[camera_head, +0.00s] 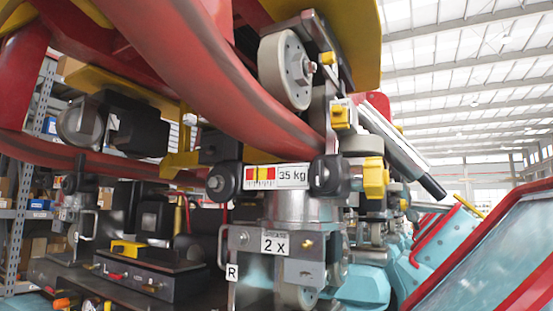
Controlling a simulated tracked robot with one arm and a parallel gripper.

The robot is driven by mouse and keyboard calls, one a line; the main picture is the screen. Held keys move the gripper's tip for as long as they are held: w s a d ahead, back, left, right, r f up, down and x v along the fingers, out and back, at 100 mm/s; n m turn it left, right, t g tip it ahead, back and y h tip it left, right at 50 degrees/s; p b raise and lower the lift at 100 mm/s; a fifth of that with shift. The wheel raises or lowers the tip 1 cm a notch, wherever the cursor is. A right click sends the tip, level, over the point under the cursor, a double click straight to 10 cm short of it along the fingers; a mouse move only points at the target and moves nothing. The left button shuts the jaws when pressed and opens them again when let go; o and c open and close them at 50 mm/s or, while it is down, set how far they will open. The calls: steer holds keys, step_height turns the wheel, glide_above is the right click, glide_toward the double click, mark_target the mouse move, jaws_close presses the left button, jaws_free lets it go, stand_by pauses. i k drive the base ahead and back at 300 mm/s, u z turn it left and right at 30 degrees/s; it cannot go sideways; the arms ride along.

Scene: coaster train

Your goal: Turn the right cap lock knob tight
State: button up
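A yellow lobed knob (375,177) sits at the right end of a wheel assembly, beside a dark round clamp-like part (328,176). A white label reading "35 kg" with a red and yellow scale (276,177) lies to its left. Another yellow knob (340,115) sits higher up, beside a small white tag. I cannot tell from the picture which knob is the right cap lock knob, or how tight either is. My gripper is not visible in this view.
A curved red rail (200,60) crosses above the assembly, with a pale wheel (285,70) on it. A metal bracket (254,242) below carries "2 X" and "R" labels. A silver cylinder with a black end (400,150) slants at right. A teal panel with red edging (490,265) fills the lower right.

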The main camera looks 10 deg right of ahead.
mark_target(323, 174)
steer(key=u, duration=0.7)
steer(key=k, duration=1)
steer(key=u, duration=1.1)
steer(key=i, duration=1.2)
steer(key=z, duration=0.9)
steer(key=i, duration=1)
steer(key=z, duration=0.95)
steer(key=i, duration=0.25)
steer(key=z, duration=0.15)
